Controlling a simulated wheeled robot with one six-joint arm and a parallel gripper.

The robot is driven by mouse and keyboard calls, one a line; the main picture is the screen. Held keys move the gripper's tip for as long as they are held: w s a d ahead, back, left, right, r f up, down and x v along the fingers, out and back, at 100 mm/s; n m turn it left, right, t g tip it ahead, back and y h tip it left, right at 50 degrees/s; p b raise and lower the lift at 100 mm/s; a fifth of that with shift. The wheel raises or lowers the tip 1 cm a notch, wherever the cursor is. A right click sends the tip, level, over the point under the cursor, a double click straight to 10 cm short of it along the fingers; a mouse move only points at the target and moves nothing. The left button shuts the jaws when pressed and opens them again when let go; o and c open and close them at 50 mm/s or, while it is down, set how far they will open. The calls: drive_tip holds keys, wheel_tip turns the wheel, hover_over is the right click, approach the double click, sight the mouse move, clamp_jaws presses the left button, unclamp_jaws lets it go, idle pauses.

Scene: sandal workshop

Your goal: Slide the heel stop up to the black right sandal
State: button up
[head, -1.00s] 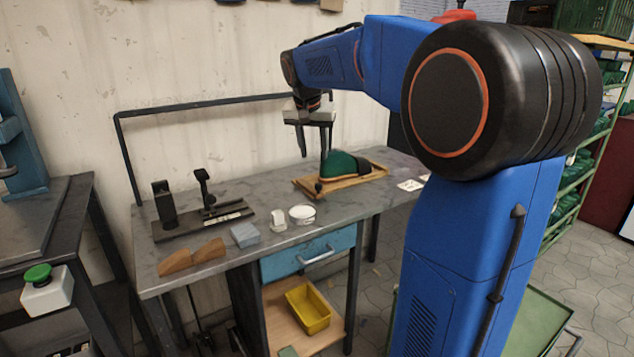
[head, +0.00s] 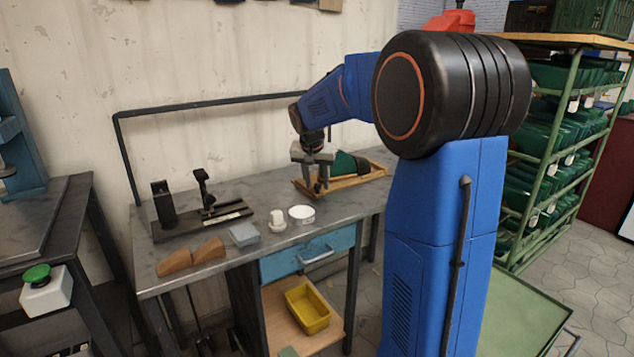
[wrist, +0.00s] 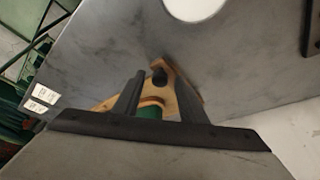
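A wooden tray (head: 372,178) lies at the right of the grey bench, with a green, dark-edged sandal-like piece (head: 344,165) on it. A black sandal cannot be told apart from it. In the wrist view, a small black knob (wrist: 158,77), perhaps the heel stop, stands on the tray's wooden end (wrist: 182,97). A bit of green (wrist: 148,112) shows behind an orange-brown curved edge. My gripper (head: 318,187) is low over the tray's left end. In the wrist view my gripper (wrist: 161,80) is open, its fingers apart on either side of the knob; contact cannot be told.
Left along the bench are a white round dish (head: 301,212), a small white piece (head: 277,222), a grey-blue block (head: 244,235), brown wedges (head: 192,257) and a black fixture (head: 205,221). A metal rail (head: 215,104) stands behind. The bench front between dish and tray is clear.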

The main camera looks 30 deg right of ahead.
clamp_jaws()
drive_tip(key=shift+d, duration=2.1)
unclamp_jaws()
drive_tip(key=shift+r, duration=0.1)
drive_tip(key=v, duration=1.7)
drive_tip(key=shift+s+a, duration=0.15)
drive_tip(key=shift+a, duration=0.05)
